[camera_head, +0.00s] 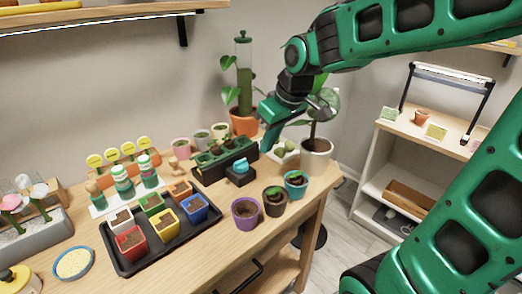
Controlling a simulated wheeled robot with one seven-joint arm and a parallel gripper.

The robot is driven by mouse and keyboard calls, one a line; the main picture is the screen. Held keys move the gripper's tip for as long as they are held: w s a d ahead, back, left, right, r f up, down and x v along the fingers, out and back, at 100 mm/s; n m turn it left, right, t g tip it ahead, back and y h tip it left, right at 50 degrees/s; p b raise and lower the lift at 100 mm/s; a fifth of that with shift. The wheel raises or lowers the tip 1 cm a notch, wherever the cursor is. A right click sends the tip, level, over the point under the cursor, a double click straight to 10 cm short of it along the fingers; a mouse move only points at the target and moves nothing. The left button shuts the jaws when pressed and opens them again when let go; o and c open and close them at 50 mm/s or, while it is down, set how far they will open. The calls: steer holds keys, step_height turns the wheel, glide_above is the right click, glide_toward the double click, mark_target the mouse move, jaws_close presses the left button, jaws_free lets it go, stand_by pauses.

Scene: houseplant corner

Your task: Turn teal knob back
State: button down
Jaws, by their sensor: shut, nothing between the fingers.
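A small dark box (239,176) stands on the wooden table, in front of a long black planter. A teal knob (240,166) sits on top of it, small in this view, so its angle is hard to read. My gripper (265,150) points down from the upper right, its fingers together with nothing between them. It is above and to the right of the knob, apart from it in the picture.
The long black planter (213,169) with seedlings is behind the box. Purple (245,222), dark (274,210) and teal (296,193) pots stand in front. A potted plant (316,149) is right of my gripper. A black tray (125,269) of coloured pots is at left.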

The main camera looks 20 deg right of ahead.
mark_target(241, 165)
steer(key=x, duration=0.9)
steer(key=shift+d+f, duration=0.15)
steer(key=shift+w+a, duration=0.2)
steer(key=shift+w, duration=0.4)
steer(key=shift+w+a, duration=0.25)
steer(key=shift+w, duration=0.4)
steer(key=shift+w+a, duration=0.2)
steer(key=shift+w, duration=0.4)
